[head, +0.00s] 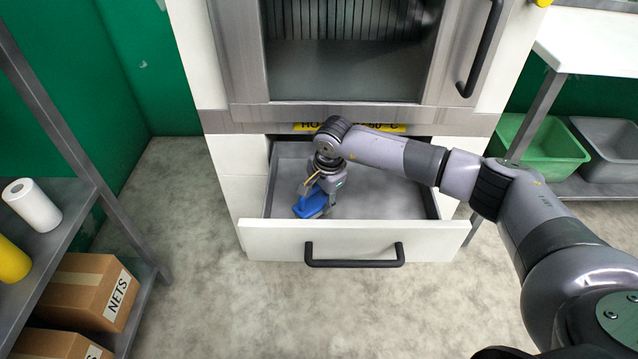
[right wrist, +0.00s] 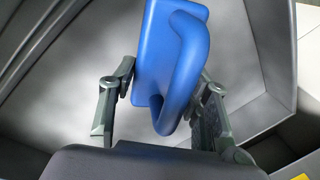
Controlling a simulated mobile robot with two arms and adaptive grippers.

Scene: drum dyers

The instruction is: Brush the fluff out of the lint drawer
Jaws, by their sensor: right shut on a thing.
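The lint drawer (head: 385,190) is pulled out below the dryer, with a white front and a black bar handle (head: 354,262). Its grey floor also shows in the right wrist view (right wrist: 75,95). My right gripper (head: 318,192) reaches down inside the drawer, left of its middle. It is shut on the blue brush (head: 311,204), whose looped handle shows between the fingers in the right wrist view (right wrist: 180,75). The brush is low over the drawer floor; I cannot tell whether it touches. Its bristles are hidden. I can make out no fluff. My left gripper is not in view.
The dryer (head: 235,60) with a yellow label stands above the drawer. A metal shelf on the left holds a paper roll (head: 32,205) and cardboard boxes (head: 90,290). Green (head: 538,150) and grey (head: 608,148) tubs sit at right. The floor before the drawer is clear.

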